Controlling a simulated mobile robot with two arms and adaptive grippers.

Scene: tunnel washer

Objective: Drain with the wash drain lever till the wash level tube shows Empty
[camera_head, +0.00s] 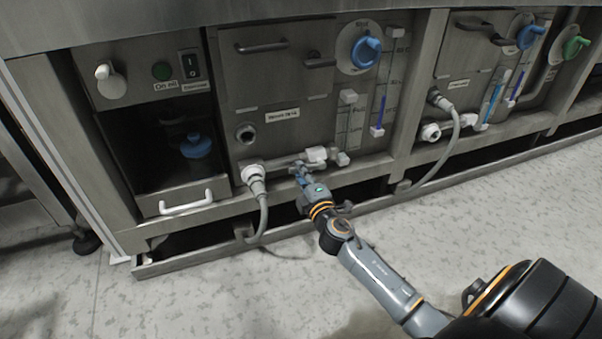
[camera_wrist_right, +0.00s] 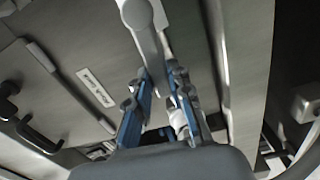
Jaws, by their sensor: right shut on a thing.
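The wash panel carries a label plate (camera_head: 282,115), blurred but seemingly starting with "Wash". Below it, a grey drain lever (camera_head: 284,163) runs roughly level from a white valve body (camera_head: 316,154). My right gripper (camera_head: 302,170) is shut on this lever. In the right wrist view the pale lever (camera_wrist_right: 148,45) runs down between the blue-padded fingers (camera_wrist_right: 163,82). A level tube (camera_head: 345,126) with white end fittings stands above the valve and looks clear. A second tube (camera_head: 381,104) to its right shows purple-blue fluid. The tube markings are too small to read. My left gripper is out of view.
A white hose fitting (camera_head: 254,175) with a grey hose hangs just left of the lever. A round port (camera_head: 246,134) and a blue knob (camera_head: 366,50) are on the same panel. A neighbouring panel with another hose (camera_head: 455,130) is at right. The floor in front is clear.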

